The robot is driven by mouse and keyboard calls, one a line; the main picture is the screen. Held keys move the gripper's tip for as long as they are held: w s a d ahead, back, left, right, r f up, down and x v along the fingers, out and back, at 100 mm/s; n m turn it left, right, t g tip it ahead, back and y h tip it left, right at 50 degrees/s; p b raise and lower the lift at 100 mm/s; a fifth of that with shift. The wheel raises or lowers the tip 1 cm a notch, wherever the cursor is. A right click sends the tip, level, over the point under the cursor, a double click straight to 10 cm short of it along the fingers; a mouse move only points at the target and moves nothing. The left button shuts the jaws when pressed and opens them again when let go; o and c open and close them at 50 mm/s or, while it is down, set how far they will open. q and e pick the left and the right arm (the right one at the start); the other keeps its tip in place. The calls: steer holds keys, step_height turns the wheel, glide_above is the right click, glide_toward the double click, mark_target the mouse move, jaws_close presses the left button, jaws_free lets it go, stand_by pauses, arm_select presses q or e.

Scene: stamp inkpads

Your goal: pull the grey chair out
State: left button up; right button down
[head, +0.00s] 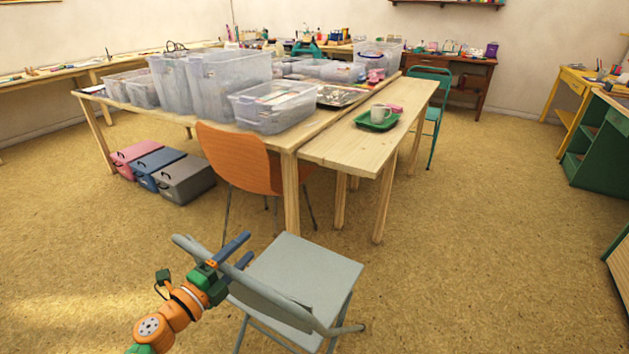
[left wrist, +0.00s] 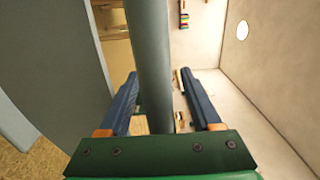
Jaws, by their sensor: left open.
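The grey chair (head: 307,270) stands on the floor in the lower middle of the head view, with its backrest toward me. My left gripper (head: 245,247) is at the backrest's top, toward its left end. In the left wrist view, a grey tube of the chair (left wrist: 152,60) runs between the two blue fingers of the left gripper (left wrist: 159,77). The fingers are open, with a gap on each side of the tube. A flat grey panel of the chair fills the left of that view. My right gripper is not in view.
A wooden table (head: 345,148) with clear bins stands beyond the chair. An orange chair (head: 240,158) is at its near side. Grey, blue and pink boxes (head: 185,180) sit under its left end. Floor to the right of the grey chair (head: 480,260) is clear.

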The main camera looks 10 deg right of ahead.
arm_select(q)
steer(key=shift+w, duration=0.15)
steer(key=p+v, duration=0.3)
steer(key=v, duration=0.9)
steer(key=s+a+f+n+g+y+p, duration=0.2)
steer(key=s+a+f+n+y+p, duration=0.25)
steer(key=f+n, duration=0.45)
steer(key=s+a+f+n+g+y+p, duration=0.25)
steer(key=s+f+n+y, duration=0.4)
steer(key=f, duration=0.35)
steer(key=s+d+f+n+g+p, duration=0.2)
steer(key=s+f+n+g, duration=0.2)
steer(key=s, duration=0.8)
steer(key=s+d+f+n+g+p, duration=0.1)
steer(key=s+d+f+n+g, duration=0.1)
steer(key=s, duration=1.1)
step_height(320, 180, down, 3)
steer(key=n+g, duration=0.1)
steer(key=g, duration=0.1)
steer(key=shift+s+f+n+g+p, duration=0.15)
steer(key=shift+s+n+g+p, duration=0.05)
steer(key=shift+n+g+p, duration=0.2)
